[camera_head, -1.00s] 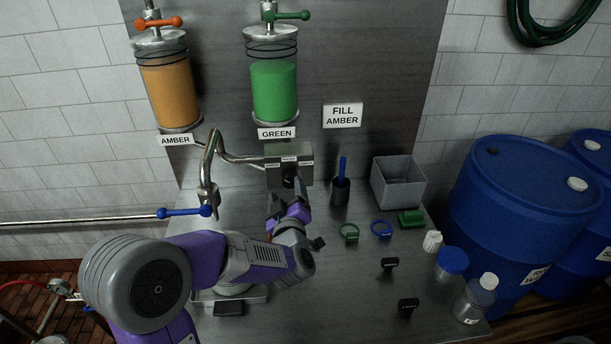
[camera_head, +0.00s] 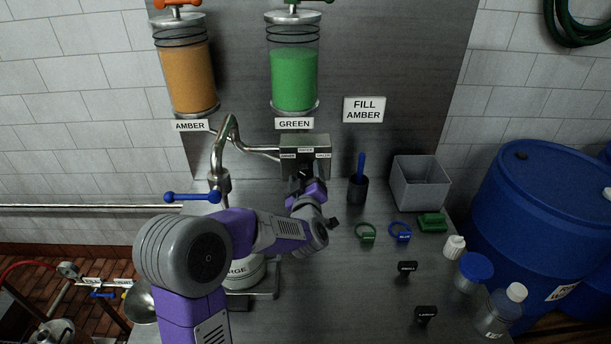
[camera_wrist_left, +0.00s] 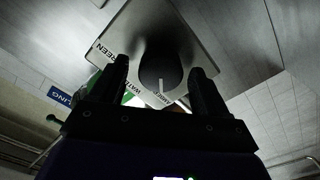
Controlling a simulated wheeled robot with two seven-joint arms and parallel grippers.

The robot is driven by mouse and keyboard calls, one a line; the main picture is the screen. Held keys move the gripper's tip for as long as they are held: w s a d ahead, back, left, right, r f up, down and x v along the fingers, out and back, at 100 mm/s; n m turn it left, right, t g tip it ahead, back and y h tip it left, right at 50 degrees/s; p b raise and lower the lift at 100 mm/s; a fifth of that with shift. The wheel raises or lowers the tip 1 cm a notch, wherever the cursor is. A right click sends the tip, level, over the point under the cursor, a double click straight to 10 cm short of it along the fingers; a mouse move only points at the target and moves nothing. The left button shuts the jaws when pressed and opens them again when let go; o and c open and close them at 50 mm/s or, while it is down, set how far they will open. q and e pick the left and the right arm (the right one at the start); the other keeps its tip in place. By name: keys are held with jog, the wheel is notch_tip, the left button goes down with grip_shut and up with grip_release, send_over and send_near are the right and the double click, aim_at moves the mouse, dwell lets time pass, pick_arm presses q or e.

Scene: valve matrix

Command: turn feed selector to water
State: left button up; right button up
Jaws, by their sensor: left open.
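The feed selector is a grey box (camera_head: 304,143) with a black knob below its labels, on the metal back panel under the green tank. In the wrist view the black knob (camera_wrist_left: 160,68) has a white pointer mark, and the labels GREEN, WATER and a partly readable AMBER lie around it. The mark points toward the label edge, nearer AMBER than WATER. My left gripper (camera_head: 304,182) is at the front of the box. In the wrist view my left gripper (camera_wrist_left: 160,90) is open, with one finger on either side of the knob. Contact cannot be told.
An amber tank (camera_head: 186,78) and a green tank (camera_head: 294,78) hang above. A curved spout pipe (camera_head: 218,150) with a blue lever (camera_head: 192,197) is left of the box. A FILL AMBER sign (camera_head: 364,109) is on the panel.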

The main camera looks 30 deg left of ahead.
pick_arm(q)
jog(key=shift+w+a, duration=0.2)
jog(key=c, duration=1)
jog(key=shift+c, duration=0.2)
jog(key=shift+m, duration=0.5)
jog(key=m, duration=0.2)
jog(key=m+p, duration=0.1)
jog(key=m, duration=0.1)
jog(key=shift+d+r+m, duration=0.15)
jog(key=shift+m, duration=0.15)
jog(key=shift+m+p, duration=0.9)
jog(key=shift+m, duration=1.1)
